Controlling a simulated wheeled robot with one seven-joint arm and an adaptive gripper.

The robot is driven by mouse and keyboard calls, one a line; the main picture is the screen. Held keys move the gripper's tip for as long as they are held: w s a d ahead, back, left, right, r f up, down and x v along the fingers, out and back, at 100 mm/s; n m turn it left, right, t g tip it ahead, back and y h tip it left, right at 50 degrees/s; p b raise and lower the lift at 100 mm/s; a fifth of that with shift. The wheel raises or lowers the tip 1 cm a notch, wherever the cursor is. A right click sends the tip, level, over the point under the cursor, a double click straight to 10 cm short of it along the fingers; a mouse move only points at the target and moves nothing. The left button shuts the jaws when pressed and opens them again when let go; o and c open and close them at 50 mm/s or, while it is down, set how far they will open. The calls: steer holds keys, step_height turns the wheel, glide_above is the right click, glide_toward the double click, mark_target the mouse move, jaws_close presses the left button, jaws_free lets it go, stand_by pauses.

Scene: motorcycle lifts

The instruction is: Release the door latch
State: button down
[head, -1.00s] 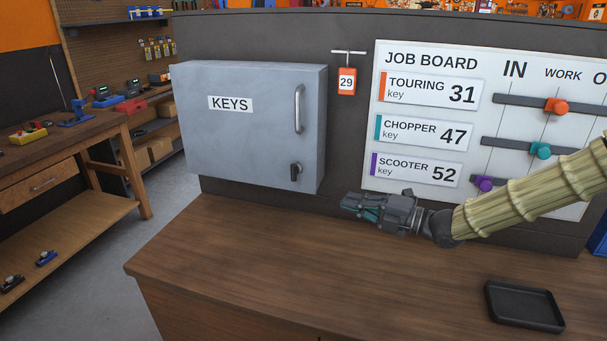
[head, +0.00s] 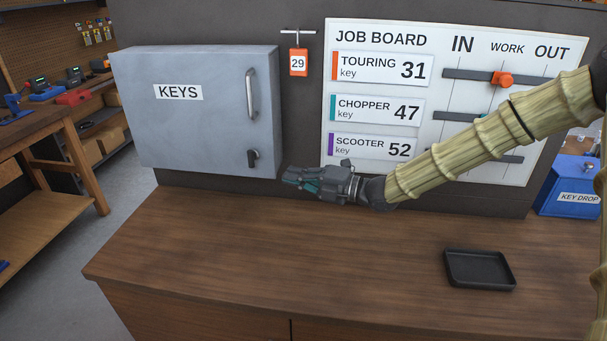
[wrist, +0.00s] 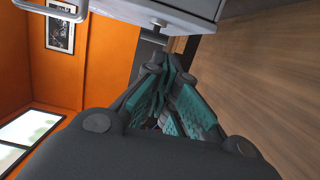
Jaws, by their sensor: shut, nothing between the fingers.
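The grey key cabinet (head: 200,125) marked KEYS is mounted on the dark panel, and its door is shut. A small black latch (head: 253,158) sits low on the door's right side, below the vertical bar handle (head: 250,94). My gripper (head: 286,178) is shut and empty, just right of and slightly below the latch, apart from it in the head view. In the wrist view my closed fingers (wrist: 168,72) point toward the cabinet's edge (wrist: 190,20). The latch appears as a small dark piece (wrist: 160,22) beyond the fingertips. The handle (wrist: 50,10) shows at upper left.
A job board (head: 375,90) with sliders is behind my arm. An orange tag 29 (head: 298,62) hangs right of the cabinet. A blue key drop box (head: 572,190) stands far right.

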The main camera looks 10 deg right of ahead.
mark_target(252, 157)
steer(key=p+x, duration=0.4)
steer(key=x, duration=0.5)
steer(key=shift+w+a, duration=0.15)
steer(key=shift+w, duration=0.05)
steer(key=shift+f+b, duration=0.35)
steer(key=shift+b, duration=0.3)
